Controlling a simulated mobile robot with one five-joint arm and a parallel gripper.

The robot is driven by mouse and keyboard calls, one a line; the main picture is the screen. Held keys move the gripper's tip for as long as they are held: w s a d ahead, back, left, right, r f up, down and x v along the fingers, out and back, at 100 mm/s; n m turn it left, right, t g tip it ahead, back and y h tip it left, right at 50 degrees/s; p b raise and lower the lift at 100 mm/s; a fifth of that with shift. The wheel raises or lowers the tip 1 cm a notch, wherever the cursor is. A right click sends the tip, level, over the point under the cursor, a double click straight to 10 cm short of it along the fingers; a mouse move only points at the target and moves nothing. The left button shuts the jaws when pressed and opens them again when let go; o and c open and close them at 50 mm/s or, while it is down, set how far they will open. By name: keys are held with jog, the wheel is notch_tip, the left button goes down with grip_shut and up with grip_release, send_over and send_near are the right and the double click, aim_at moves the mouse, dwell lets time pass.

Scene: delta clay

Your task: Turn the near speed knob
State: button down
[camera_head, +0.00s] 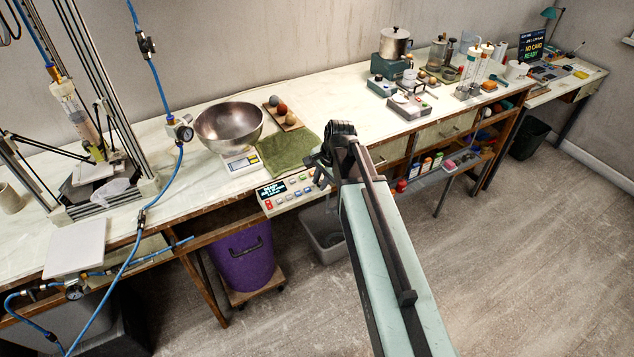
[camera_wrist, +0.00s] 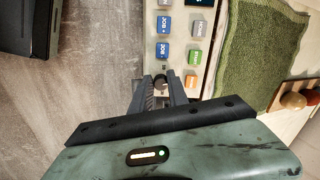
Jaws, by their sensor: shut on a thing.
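The control panel (camera_head: 287,201) is mounted at the front edge of the bench, with a lit display and coloured buttons. A small dark round knob (camera_wrist: 160,80), which I take as the near speed knob, sits at the panel's end between my fingertips. My gripper (camera_wrist: 160,92) is shut on it, one finger on each side. In the head view my gripper (camera_head: 322,178) is at the panel's right end, and my arm hides the knob. The knob's marking and angle cannot be read.
A green towel (camera_head: 288,151) lies on the bench just behind the panel. A metal bowl (camera_head: 229,127) on a scale (camera_head: 243,163) stands to its left. Below are a purple bucket (camera_head: 240,258) and a grey bin (camera_head: 322,238). The floor at right is clear.

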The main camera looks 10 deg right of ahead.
jog(key=n, duration=0.4)
jog(key=shift+d, duration=0.35)
jog(key=n, duration=0.3)
jog(key=shift+w+n, duration=0.1)
jog(key=shift+n, duration=0.3)
jog(key=n, duration=0.4)
jog(key=shift+h, duration=0.3)
jog(key=shift+a+n, duration=0.15)
jog(key=shift+n, duration=1.35)
jog(key=c, duration=1.3)
grip_release()
